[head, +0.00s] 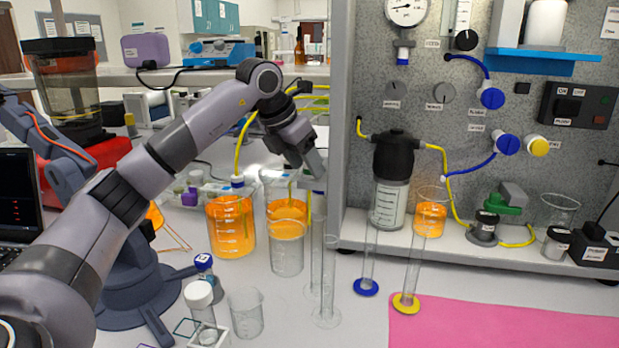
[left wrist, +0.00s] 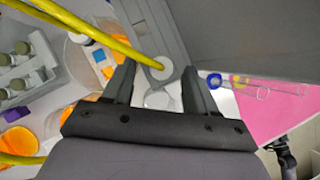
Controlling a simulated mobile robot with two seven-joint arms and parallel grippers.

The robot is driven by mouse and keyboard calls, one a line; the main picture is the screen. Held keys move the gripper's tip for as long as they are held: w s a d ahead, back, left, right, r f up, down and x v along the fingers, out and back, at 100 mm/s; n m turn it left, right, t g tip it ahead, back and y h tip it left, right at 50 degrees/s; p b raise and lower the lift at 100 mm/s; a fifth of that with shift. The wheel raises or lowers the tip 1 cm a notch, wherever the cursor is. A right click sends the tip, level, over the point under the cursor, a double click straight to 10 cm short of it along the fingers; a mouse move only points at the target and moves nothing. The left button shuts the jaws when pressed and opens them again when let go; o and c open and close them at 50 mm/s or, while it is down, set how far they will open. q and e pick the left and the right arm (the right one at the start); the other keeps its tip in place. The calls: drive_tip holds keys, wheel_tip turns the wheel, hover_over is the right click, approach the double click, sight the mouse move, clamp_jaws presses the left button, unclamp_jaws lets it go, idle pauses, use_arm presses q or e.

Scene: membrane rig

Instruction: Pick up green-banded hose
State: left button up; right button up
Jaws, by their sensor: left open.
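My left gripper (head: 316,172) is above the glassware, left of the panel; its open fingers (left wrist: 160,88) also show in the left wrist view. A yellow hose (left wrist: 95,32) crosses the wrist view from the upper left and ends near a pale round piece (left wrist: 162,68) just beyond the fingers. Nothing is clearly gripped. In the head view a short yellow hose length (head: 309,207) hangs below the gripper, with a small greenish patch (head: 319,187) beside it. The gripper partly hides this, so I cannot tell if it is the green band. My right gripper does not show.
Another yellow hose (head: 237,148) enters a beaker of orange liquid (head: 231,230). More beakers and tall, thin cylinders (head: 324,275) stand close below the gripper. The grey panel (head: 347,130) rises just right of it.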

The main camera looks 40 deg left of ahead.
use_arm(q)
drive_tip(key=shift+w+f, duration=0.2)
drive_tip(key=shift+f, duration=0.1)
clamp_jaws()
drive_tip(key=shift+r, duration=0.15)
drive_tip(key=shift+r, duration=0.65)
wheel_tip(320, 180, up, 11)
drive_tip(key=p, duration=0.2)
drive_tip(key=s+a, duration=0.4)
drive_tip(key=a, duration=0.4)
drive_tip(key=s+a, duration=0.4)
drive_tip(key=a, duration=0.3)
drive_tip(key=shift+s+a+f, duration=0.25)
drive_tip(key=shift+s+a, duration=0.15)
